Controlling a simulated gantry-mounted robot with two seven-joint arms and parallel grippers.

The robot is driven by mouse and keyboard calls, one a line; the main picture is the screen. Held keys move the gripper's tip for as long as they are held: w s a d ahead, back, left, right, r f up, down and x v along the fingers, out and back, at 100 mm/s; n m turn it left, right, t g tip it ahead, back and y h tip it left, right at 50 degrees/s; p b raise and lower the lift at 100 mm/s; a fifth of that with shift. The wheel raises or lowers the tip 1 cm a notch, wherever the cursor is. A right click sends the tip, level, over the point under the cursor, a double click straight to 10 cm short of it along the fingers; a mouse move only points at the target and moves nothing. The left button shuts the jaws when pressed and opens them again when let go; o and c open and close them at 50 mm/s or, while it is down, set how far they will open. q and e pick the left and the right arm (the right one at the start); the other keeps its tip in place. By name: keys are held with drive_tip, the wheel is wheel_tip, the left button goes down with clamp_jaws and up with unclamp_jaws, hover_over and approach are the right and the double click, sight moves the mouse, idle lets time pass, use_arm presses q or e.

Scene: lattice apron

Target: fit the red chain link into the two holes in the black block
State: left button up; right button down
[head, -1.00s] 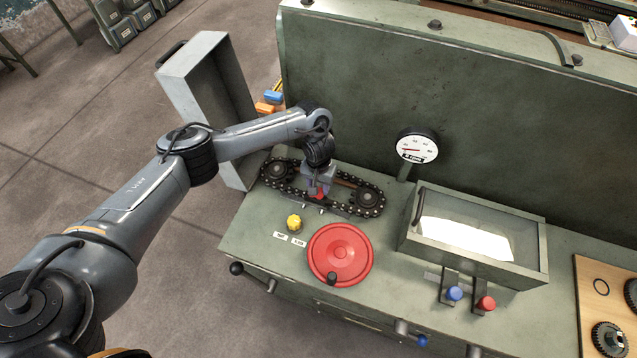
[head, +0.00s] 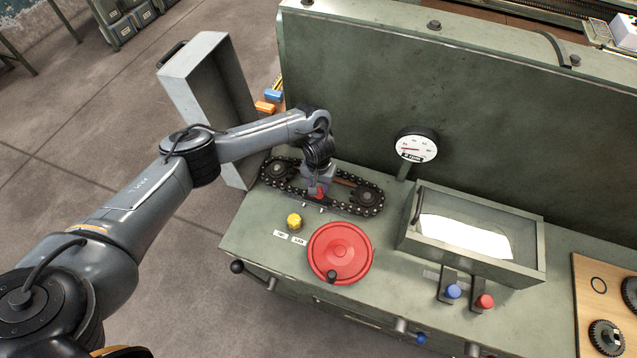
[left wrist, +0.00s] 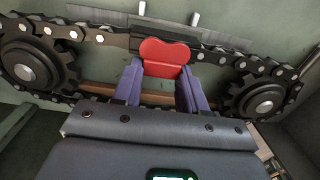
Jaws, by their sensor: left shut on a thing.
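The red chain link (left wrist: 165,52) is a two-lobed plate held between the fingers of my left gripper (left wrist: 160,78) in the left wrist view. My left gripper (head: 318,190) is shut on it over the near run of the chain, and a bit of the red link (head: 320,195) shows below the fingers in the head view. A dark piece (left wrist: 136,42), perhaps the black block, shows just beside and behind the link in line with the chain. The two holes are hidden, and I cannot tell whether the link touches the block. My right gripper is not in view.
A black chain (head: 340,206) runs around two sprockets (head: 365,195) on the green bench. A yellow knob (head: 294,221) and red handwheel (head: 340,250) stand in front. A dial gauge (head: 417,145) and glass-topped box (head: 475,230) stand to the right.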

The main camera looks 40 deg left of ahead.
use_arm(q)
drive_tip(key=o, duration=1.7)
drive_tip(key=shift+f, duration=0.1)
drive_tip(key=shift+r+p, duration=0.45)
wheel_tip(320, 180, up, 5)
drive_tip(key=p, duration=0.5)
drive_tip(key=shift+p, duration=0.4)
drive_tip(key=shift+r+p, duration=1.35)
drive_tip(key=shift+p, duration=0.35)
